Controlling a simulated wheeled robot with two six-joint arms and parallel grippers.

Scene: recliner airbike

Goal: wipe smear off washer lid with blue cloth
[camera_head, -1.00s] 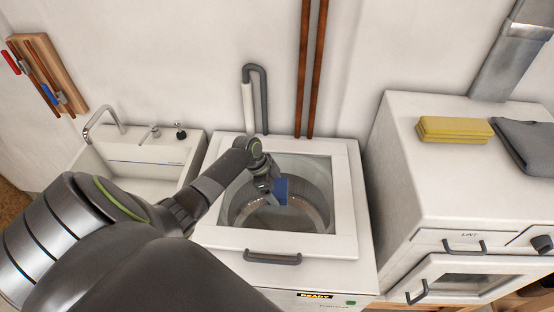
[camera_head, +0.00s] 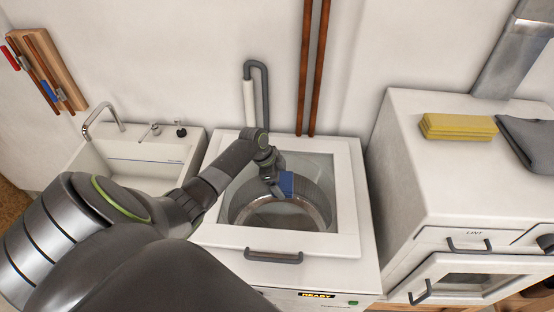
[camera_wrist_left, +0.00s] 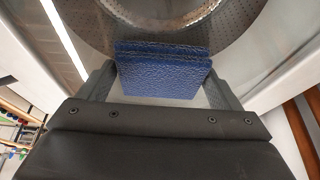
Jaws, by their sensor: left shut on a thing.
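The white washer (camera_head: 215,238) stands in the middle of the head view, its glass lid (camera_head: 322,200) showing the drum beneath. My left gripper (camera_head: 279,184) is over the lid glass, shut on the folded blue cloth (camera_head: 286,184). In the left wrist view the blue cloth (camera_wrist_left: 163,72) sits between both fingers, and the drum's ring shows beyond it. I cannot tell whether the cloth touches the glass. I cannot make out a smear on the lid; the arm and cloth hide part of the glass. My right gripper is not in view.
A white sink (camera_head: 130,165) with a tap stands left of the washer. A white dryer (camera_head: 420,180) stands right, with yellow sponges or cloths (camera_head: 458,127) and a grey cloth (camera_head: 528,142) on top. The lid handle (camera_head: 273,257) sticks out in front. Pipes run up the wall behind.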

